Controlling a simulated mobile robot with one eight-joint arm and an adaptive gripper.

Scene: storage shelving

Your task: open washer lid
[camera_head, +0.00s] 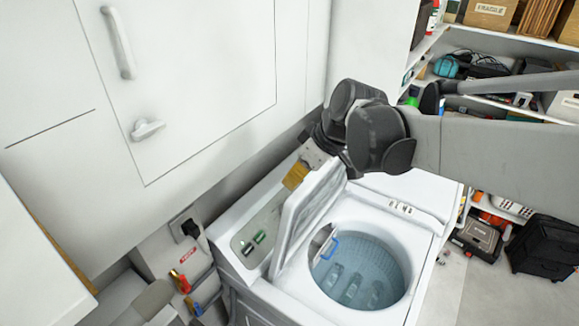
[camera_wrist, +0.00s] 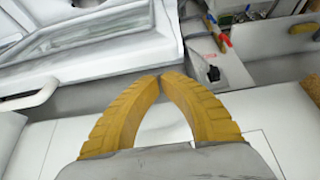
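The white top-loading washer (camera_head: 415,225) stands below the wall cabinets in the head view. Its lid (camera_head: 304,215) is raised and stands steeply tilted near the control panel (camera_head: 245,240). The round opening and the drum (camera_head: 362,270) are exposed. My gripper (camera_head: 296,177) is beside the lid's upper end, on the control panel side; its yellow fingers are partly hidden by the arm and lid. I cannot tell whether they touch the lid. In the wrist view, the fingertips (camera_wrist: 162,77) meet or nearly meet, with nothing seen between them.
White cabinet doors (camera_head: 190,80) rise close behind the washer. Pipes with red and yellow valves (camera_head: 183,281) are at its left. Shelves with boxes (camera_head: 490,12) stand at the upper right. A black case (camera_head: 543,247) is on the floor at right.

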